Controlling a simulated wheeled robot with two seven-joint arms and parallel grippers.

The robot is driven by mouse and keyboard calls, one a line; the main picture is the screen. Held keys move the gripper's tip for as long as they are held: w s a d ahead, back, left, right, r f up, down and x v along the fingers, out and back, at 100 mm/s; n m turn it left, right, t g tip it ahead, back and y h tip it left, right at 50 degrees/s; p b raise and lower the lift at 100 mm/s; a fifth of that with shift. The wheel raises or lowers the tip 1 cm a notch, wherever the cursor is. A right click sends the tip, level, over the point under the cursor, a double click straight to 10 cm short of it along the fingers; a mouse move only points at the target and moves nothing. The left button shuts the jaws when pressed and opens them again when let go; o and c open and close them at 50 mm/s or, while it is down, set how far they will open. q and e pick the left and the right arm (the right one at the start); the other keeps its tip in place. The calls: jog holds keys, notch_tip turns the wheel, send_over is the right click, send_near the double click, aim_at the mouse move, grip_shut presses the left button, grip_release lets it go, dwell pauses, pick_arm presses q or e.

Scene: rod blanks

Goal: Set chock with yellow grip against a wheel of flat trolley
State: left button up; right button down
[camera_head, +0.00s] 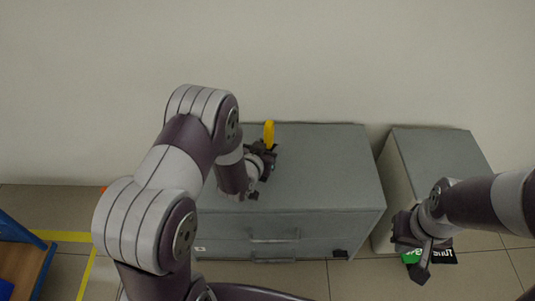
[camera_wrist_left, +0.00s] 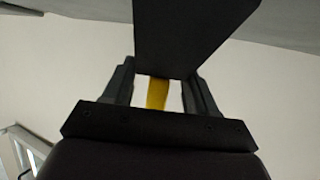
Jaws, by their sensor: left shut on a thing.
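The chock's yellow grip (camera_head: 269,134) stands up at my left gripper (camera_head: 268,153), over the left part of a grey cabinet top in the head view. In the left wrist view the yellow grip (camera_wrist_left: 156,93) is between the fingers of my left gripper (camera_wrist_left: 163,88), which is shut on it. A dark block (camera_wrist_left: 180,35), seemingly the chock's body, is beyond the fingers. A blue and wooden piece (camera_head: 28,265) at the left edge may be the flat trolley; no wheel of it shows. My right gripper (camera_head: 418,258) is low at the right; its jaw opening is unclear.
The wide grey cabinet (camera_head: 325,165) with drawers stands against the wall. A second grey cabinet (camera_head: 430,150) is to its right. A green and black sign (camera_head: 440,257) shows behind my right gripper. Yellow tape (camera_head: 85,275) marks the tiled floor at left.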

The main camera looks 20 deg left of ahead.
pick_arm(q)
jog(key=shift+f, duration=0.7)
jog(key=shift+r, duration=0.2)
jog(key=shift+f, duration=0.15)
jog(key=o, duration=1.4)
pick_arm(e)
jog(key=shift+f, duration=0.4)
